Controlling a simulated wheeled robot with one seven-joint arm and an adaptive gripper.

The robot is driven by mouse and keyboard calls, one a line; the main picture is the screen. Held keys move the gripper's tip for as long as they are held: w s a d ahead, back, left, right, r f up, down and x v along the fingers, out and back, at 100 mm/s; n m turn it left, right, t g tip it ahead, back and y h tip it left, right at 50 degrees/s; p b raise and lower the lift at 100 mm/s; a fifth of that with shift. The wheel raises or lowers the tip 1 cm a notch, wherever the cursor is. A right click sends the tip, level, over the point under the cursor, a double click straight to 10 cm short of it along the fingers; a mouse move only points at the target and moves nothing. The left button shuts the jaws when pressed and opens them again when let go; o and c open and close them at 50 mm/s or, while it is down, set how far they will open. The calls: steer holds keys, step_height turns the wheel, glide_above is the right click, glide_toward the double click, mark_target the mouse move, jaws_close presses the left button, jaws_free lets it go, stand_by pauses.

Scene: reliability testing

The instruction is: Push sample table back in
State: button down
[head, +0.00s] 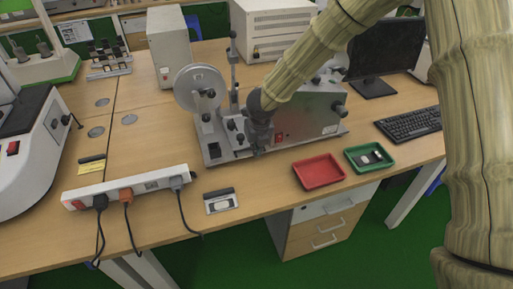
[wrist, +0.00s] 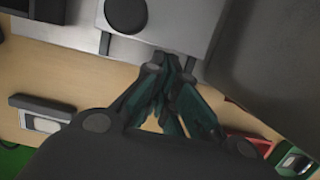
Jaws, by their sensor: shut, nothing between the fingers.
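A grey testing machine (head: 305,112) with a round disc (head: 200,88) on its left stands on the wooden bench. My gripper (head: 257,148) is in front of it, near the front edge of its grey base, with the arm coming from the upper right. In the wrist view my gripper (wrist: 175,68) has its dark green fingers together, with nothing seen between them. The tips are at or very near the edge of a grey metal plate (wrist: 188,28) with a black round knob on it. I cannot tell whether they touch it, or which plate is the sample table.
A red tray (head: 319,172) and a green tray (head: 369,158) with small items lie right of the machine. A white power strip (head: 130,187) with cables and a small grey device (head: 220,201) lie to the left. A keyboard (head: 408,124) is at the right.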

steer(key=shift+w+a+r+p, duration=0.15)
steer(key=shift+w+a+p, duration=0.05)
steer(key=shift+w+p, duration=0.4)
steer(key=shift+w+a+p, duration=0.2)
steer(key=shift+w+p, duration=0.25)
steer(key=shift+w, duration=0.45)
steer(key=shift+w+a+p, duration=0.15)
steer(key=shift+w+p, duration=0.3)
steer(key=shift+w, duration=0.45)
